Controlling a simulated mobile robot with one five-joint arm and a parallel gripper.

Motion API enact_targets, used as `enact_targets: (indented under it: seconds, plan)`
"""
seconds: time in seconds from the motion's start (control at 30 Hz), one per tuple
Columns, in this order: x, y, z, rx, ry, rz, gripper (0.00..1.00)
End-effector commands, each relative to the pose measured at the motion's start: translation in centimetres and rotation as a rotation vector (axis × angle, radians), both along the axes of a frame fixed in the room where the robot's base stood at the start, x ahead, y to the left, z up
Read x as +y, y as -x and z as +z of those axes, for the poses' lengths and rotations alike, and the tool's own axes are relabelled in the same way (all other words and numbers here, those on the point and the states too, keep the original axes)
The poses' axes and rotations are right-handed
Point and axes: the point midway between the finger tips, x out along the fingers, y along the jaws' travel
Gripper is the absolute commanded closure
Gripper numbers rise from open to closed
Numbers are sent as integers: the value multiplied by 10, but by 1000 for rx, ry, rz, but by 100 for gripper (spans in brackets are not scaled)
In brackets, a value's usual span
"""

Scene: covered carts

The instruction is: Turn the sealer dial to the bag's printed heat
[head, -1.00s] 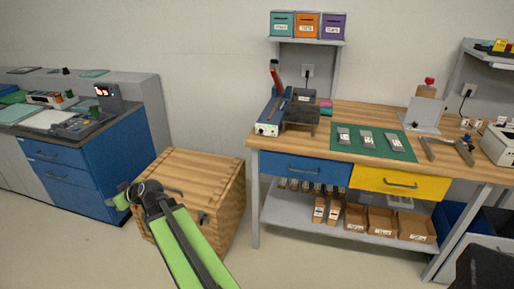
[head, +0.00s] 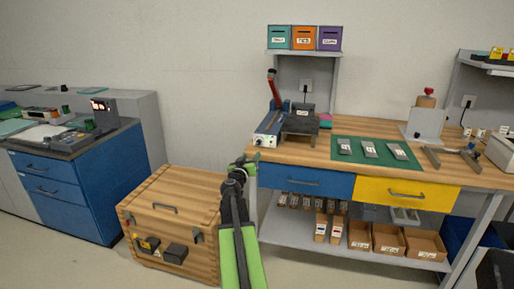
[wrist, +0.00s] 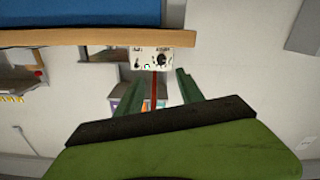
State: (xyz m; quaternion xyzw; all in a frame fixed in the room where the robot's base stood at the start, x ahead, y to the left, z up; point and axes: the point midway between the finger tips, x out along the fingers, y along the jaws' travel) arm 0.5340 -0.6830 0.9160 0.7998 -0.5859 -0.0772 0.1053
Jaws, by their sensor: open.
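The dial's setting is too small to read. Several grey bags (head: 370,149) lie on a green mat (head: 352,160); their print is unreadable. My green gripper (head: 243,163) is in front of the bench's left edge, below and left of the panel. It is open and empty, its fingers (wrist: 157,85) apart from the dial.
A wooden chest (head: 165,190) stands on the floor left of my arm. The bench has a blue drawer (head: 305,180) and a yellow drawer (head: 400,192), with cartons on the shelf below. Coloured boxes (head: 304,38) sit on a shelf above. A blue cabinet (head: 80,185) stands at the left.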

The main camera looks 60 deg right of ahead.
Motion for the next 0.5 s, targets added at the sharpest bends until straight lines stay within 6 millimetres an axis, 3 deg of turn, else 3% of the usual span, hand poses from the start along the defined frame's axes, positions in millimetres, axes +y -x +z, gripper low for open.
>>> enact_targets:
  seconds: [0.03,0.3,0.5]
  plan:
    - [-17,-7,0,0,0,-2,55]
    - [-81,-27,0,0,0,-1,55]
    - [-112,-36,0,0,0,0,55]
